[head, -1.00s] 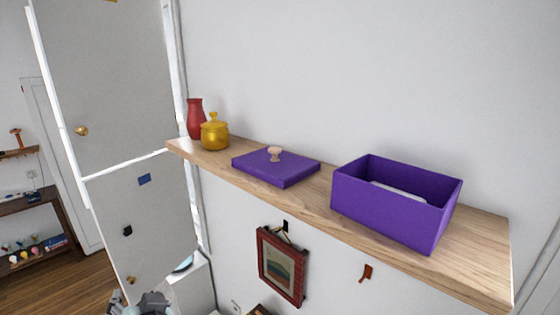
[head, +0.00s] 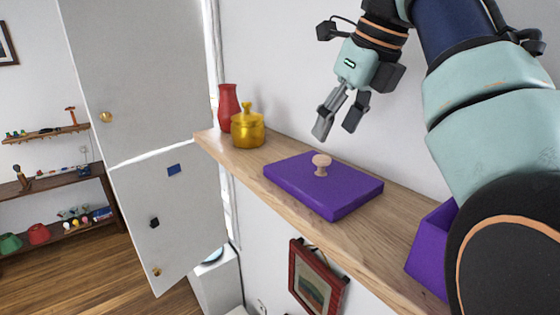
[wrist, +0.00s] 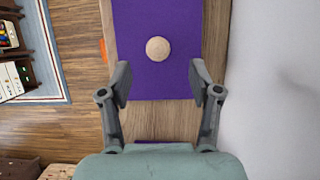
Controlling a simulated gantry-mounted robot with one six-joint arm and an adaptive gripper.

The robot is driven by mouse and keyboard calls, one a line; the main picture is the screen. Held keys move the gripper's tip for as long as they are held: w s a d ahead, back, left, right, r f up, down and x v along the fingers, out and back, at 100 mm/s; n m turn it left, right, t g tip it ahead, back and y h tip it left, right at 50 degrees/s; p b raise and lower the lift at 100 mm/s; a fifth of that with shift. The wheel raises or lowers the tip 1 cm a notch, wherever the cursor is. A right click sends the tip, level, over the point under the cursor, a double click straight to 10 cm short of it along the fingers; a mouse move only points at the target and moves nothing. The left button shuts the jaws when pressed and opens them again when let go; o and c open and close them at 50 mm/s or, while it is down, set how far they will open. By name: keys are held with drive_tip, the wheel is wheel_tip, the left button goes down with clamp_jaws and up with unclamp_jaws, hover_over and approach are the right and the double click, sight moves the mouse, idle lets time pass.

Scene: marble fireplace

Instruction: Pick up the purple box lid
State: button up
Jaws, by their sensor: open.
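The purple box lid (head: 322,187) lies flat on the wooden shelf, with a round pale wooden knob (head: 321,164) on top. In the wrist view the lid (wrist: 180,75) and its knob (wrist: 158,49) lie ahead of the fingertips, with the knob roughly centred between the fingers. My gripper (head: 337,120) is open and empty, above the lid and apart from the knob. It also shows in the wrist view (wrist: 159,83). The open purple box (head: 428,250) stands at the right, mostly hidden behind my arm.
The wooden shelf (head: 255,165) runs along the white wall. A yellow lidded pot (head: 247,130) and a red vase (head: 228,106) stand left of the lid. A framed picture (head: 314,280) hangs below the shelf. A grey cabinet door (head: 140,75) stands at the left.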

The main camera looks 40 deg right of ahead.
sight(323, 157)
drive_tip(key=x, duration=0.1)
drive_tip(key=b+x, duration=0.1)
drive_tip(key=shift+a+f, duration=0.25)
drive_tip(key=shift+f, duration=0.05)
drive_tip(key=b+x, duration=0.2)
drive_tip(key=x, duration=0.3)
drive_tip(key=shift+d+f+b, duration=0.1)
drive_tip(key=shift+f+b, duration=0.05)
drive_tip(key=shift+b, duration=0.15)
clamp_jaws()
